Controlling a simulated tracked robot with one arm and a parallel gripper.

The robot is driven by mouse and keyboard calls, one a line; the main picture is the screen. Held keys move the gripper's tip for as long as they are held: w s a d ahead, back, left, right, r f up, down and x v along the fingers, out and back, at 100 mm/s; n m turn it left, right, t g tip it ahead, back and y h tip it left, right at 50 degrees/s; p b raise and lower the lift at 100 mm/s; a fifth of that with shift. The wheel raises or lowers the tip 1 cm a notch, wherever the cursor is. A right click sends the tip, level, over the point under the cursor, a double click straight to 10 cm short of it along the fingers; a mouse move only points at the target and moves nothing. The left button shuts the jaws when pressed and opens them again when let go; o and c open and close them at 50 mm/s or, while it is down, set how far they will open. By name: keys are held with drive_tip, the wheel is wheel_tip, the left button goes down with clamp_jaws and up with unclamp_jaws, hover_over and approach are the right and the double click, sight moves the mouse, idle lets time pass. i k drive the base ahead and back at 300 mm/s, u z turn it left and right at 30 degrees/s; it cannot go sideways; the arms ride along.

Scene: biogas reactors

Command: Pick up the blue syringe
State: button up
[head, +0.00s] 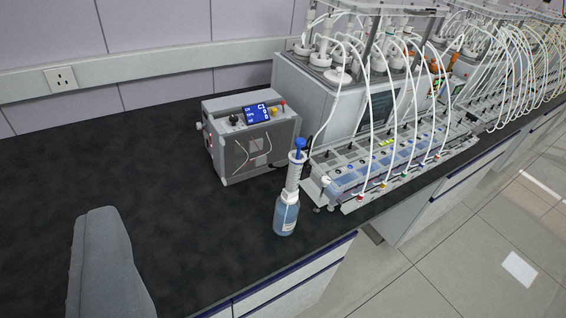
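The syringe (293,177) is a clear, upright barrel with a blue knob on top. It stands on the white neck of a bottle (286,217) with blue liquid, near the bench's front edge. A smooth grey part of my gripper (103,262) shows at the lower left, well to the left of the bottle and apart from it. Only this one part is in view, so I cannot tell whether the gripper is open or shut. I see nothing held.
A grey box with a blue display (250,140) stands behind the bottle. A reactor unit with white tubes (400,150) stands close on the right. The black bench (120,170) is clear on the left. A wall socket (62,78) is at the back left.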

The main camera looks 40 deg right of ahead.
sight(295, 169)
drive_tip(key=i, duration=0.9)
drive_tip(key=z, duration=0.1)
